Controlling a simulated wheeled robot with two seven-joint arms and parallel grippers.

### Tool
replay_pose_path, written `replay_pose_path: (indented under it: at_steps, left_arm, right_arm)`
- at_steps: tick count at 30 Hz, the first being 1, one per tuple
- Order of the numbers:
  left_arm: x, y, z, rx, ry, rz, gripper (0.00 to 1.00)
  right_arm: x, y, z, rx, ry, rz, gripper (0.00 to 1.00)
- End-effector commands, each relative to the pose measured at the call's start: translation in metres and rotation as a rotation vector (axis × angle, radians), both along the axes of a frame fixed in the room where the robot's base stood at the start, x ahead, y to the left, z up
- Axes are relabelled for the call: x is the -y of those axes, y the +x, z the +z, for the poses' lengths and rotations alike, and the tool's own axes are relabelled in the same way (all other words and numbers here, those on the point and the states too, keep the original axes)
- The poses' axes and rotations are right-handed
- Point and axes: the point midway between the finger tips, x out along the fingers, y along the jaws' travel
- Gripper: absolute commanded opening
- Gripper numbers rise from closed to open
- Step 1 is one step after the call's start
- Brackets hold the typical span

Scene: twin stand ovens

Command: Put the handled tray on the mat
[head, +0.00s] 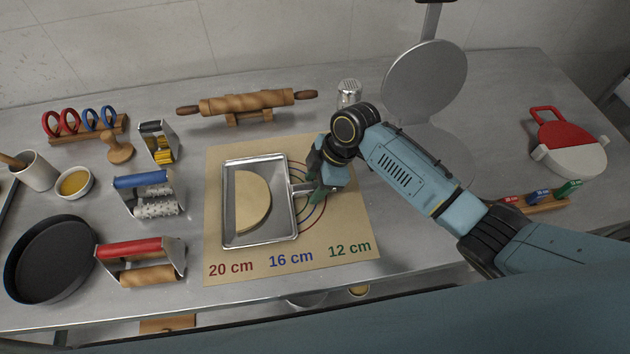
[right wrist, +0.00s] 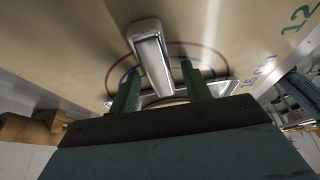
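The metal handled tray (head: 284,236) lies on the tan mat (head: 345,215), over its left and middle part, and covers much of the printed rings. A half-round of pale dough (head: 251,203) lies in the tray. The tray's handle (head: 301,188) points right, to my right gripper (head: 318,190). In the right wrist view the handle (right wrist: 152,60) runs between the two green fingers of my right gripper (right wrist: 160,88). The fingers are apart, with a gap showing on each side of the handle. My left gripper is out of view.
Left of the mat stand a red-handled roller (head: 135,248), a blue-handled roller (head: 145,181) and a dark round pan (head: 50,258). A rolling pin (head: 245,103) lies behind the mat. A round metal plate (head: 425,82) and a red-and-white tool (head: 568,145) are at right.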

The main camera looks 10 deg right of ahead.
Motion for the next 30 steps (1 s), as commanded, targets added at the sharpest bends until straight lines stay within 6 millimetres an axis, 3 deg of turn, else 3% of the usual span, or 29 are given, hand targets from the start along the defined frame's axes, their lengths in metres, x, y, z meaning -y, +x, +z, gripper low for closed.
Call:
replay_pose_path:
  at_steps: [11, 24, 30]
  left_arm:
    - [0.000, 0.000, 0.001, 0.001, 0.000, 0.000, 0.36]
    - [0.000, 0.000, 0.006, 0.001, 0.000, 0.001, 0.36]
    - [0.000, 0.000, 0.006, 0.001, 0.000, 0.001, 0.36]
  right_arm:
    - [0.002, 0.001, 0.007, 0.002, 0.000, -0.001, 0.49]
    - [0.035, 0.001, 0.086, 0.004, -0.001, 0.001, 0.49]
    - [0.044, 0.001, 0.109, 0.002, 0.000, 0.000, 0.49]
